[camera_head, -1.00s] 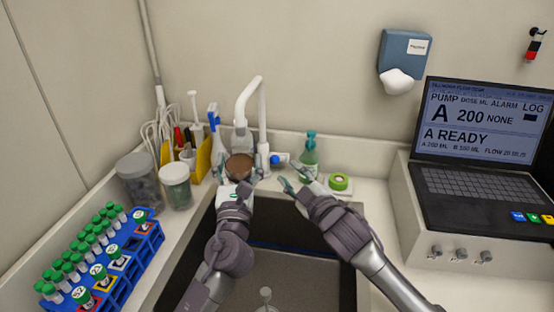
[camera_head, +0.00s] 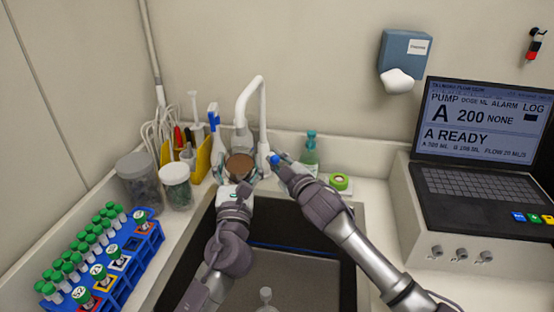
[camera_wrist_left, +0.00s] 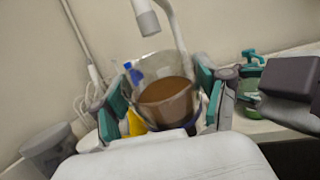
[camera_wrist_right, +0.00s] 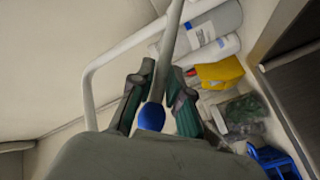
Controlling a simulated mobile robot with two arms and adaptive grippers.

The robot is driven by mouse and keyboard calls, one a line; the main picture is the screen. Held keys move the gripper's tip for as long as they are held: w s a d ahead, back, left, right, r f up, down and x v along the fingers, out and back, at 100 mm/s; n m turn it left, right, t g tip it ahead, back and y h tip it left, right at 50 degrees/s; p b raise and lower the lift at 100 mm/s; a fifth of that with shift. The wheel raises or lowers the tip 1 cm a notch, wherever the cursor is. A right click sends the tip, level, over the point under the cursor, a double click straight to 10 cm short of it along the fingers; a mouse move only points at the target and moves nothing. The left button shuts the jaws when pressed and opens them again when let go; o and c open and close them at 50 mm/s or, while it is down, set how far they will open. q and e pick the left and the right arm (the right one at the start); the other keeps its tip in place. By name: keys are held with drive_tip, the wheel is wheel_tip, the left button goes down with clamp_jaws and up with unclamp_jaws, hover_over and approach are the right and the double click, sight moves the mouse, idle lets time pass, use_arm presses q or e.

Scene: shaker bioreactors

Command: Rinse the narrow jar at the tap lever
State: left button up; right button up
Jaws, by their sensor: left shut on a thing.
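The narrow jar (camera_wrist_left: 168,95) is clear glass with brown contents. My left gripper (camera_wrist_left: 165,100) is shut on it, one finger on each side, and holds it upright below the spout of the white tap (camera_head: 263,110). In the head view the jar (camera_head: 240,166) shows its brown contents from above. The tap lever (camera_head: 274,159) has a blue end. My right gripper (camera_head: 277,170) is at the lever. In the right wrist view the blue end (camera_wrist_right: 151,117) lies between the two fingers of this gripper (camera_wrist_right: 160,100), which look open around it. Contact with the lever cannot be told.
The sink (camera_head: 290,280) lies below both arms. A green pump bottle (camera_head: 309,150) and green tape roll (camera_head: 339,182) stand right of the tap.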

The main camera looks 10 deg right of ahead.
clamp_jaws()
drive_tip(key=shift+s+a+f+n+t+y, duration=0.15)
drive_tip(key=shift+s+f+n+t, duration=0.15)
drive_tip(key=shift+f, duration=0.25)
drive_tip(key=shift+s+a+f+n+t+y, duration=0.1)
drive_tip(key=shift+s+f+n+t+y, duration=0.15)
drive_tip(key=shift+f+t, duration=0.2)
drive_tip(key=shift+f, duration=0.1)
drive_tip(key=o, duration=0.6)
unclamp_jaws()
drive_tip(key=shift+c, duration=0.2)
